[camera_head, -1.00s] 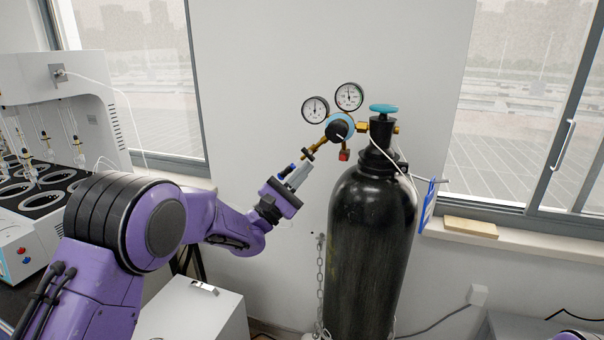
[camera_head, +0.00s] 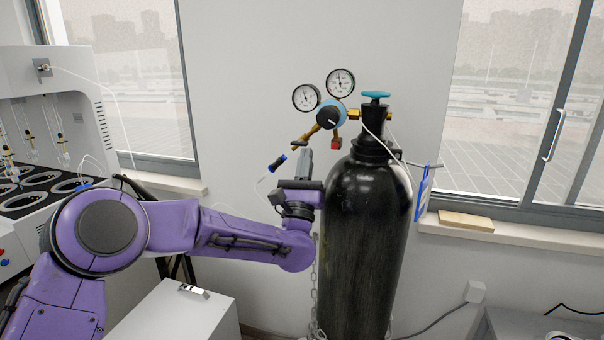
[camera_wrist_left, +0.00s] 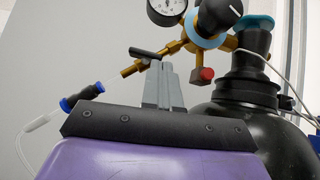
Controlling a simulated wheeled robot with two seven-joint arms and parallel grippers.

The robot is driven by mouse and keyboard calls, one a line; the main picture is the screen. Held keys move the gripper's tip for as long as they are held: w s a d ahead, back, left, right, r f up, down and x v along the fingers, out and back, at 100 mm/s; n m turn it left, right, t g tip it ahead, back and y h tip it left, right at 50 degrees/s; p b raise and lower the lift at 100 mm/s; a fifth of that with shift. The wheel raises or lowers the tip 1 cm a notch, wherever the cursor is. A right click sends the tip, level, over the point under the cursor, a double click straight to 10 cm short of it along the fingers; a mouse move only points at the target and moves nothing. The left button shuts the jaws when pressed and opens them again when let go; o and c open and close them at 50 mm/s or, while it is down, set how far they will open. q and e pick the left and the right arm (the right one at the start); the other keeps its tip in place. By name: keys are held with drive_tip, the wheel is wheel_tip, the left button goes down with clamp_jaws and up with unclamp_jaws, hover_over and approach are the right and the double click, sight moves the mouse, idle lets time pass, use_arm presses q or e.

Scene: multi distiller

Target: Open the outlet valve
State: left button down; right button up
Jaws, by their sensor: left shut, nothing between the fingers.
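The outlet valve is a small black lever (camera_head: 299,143) on the brass outlet pipe of the regulator (camera_head: 331,114). In the left wrist view the lever (camera_wrist_left: 147,54) lies crosswise at the tips of my fingers. My left gripper (camera_head: 306,154) points upward just below the outlet pipe, left of the black gas cylinder (camera_head: 367,240). Its grey fingers (camera_wrist_left: 160,75) are shut with nothing between them. I cannot tell whether the fingertips touch the lever.
Two gauges (camera_head: 306,97) stand above the regulator. A blue-and-black hose connector (camera_head: 277,163) with a pale tube is left of my fingers. A turquoise knob (camera_head: 375,95) tops the cylinder. A glassware machine (camera_head: 35,120) stands at the left. The wall behind is bare.

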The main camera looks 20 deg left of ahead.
use_arm(q)
drive_tip(key=shift+d+r+n+g+y+b, duration=0.3)
drive_tip(key=shift+n+g+y+b, duration=0.35)
drive_tip(key=shift+n+y+b, duration=0.8)
drive_tip(key=shift+d+r+n+g+y+b, duration=0.2)
drive_tip(key=shift+r+n+g+y+b, duration=0.3)
drive_tip(key=shift+n+y+b, duration=0.9)
drive_tip(key=shift+d+r+n+g+y+b, duration=0.25)
drive_tip(key=shift+n+g+y+b, duration=0.55)
drive_tip(key=shift+n+y, duration=1.2)
drive_tip(key=shift+r+n, duration=0.1)
drive_tip(key=shift+n, duration=0.45)
